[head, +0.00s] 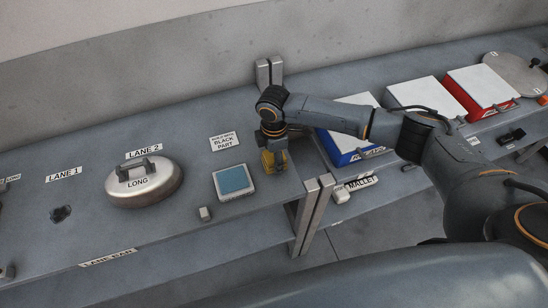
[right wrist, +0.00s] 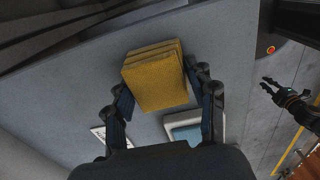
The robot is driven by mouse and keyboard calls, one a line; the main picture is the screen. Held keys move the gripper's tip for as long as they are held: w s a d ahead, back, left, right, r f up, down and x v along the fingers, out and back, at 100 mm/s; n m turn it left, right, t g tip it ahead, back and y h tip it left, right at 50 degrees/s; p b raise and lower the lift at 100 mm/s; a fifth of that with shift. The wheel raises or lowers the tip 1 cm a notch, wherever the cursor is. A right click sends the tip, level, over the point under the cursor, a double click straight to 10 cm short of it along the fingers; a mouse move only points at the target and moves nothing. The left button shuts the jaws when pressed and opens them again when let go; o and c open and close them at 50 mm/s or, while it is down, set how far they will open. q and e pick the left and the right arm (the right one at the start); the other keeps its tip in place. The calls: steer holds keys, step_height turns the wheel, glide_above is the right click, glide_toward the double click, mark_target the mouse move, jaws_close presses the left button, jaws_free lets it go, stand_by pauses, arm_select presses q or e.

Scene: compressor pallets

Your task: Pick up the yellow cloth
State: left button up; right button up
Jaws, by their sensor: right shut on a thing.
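The yellow cloth (right wrist: 155,78) is a folded, thick block. In the right wrist view it sits between the two dark fingers of my right gripper (right wrist: 162,92), which is shut on it. In the head view the cloth (head: 274,160) shows below my right gripper (head: 273,150), close over the grey table near its right end. I cannot tell whether it touches the table. My left gripper (right wrist: 285,96) shows small at the right of the right wrist view, with its fingers apart; it is not in the head view.
A tray with a blue pad (head: 233,182) lies just left of the cloth. A round metal weight labelled LONG (head: 144,183) stands further left. A metal post (head: 312,215) rises at the table's right edge. Blue, white and red boxes (head: 481,90) stand on the right.

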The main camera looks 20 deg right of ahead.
steer(key=shift+r+b, duration=0.3)
steer(key=shift+r, duration=0.1)
steer(key=s+a+r+b, duration=0.4)
steer(key=s+a+r, duration=0.3)
steer(key=a+r, duration=0.5)
steer(key=shift+s, duration=0.2)
steer(key=shift+r, duration=0.1)
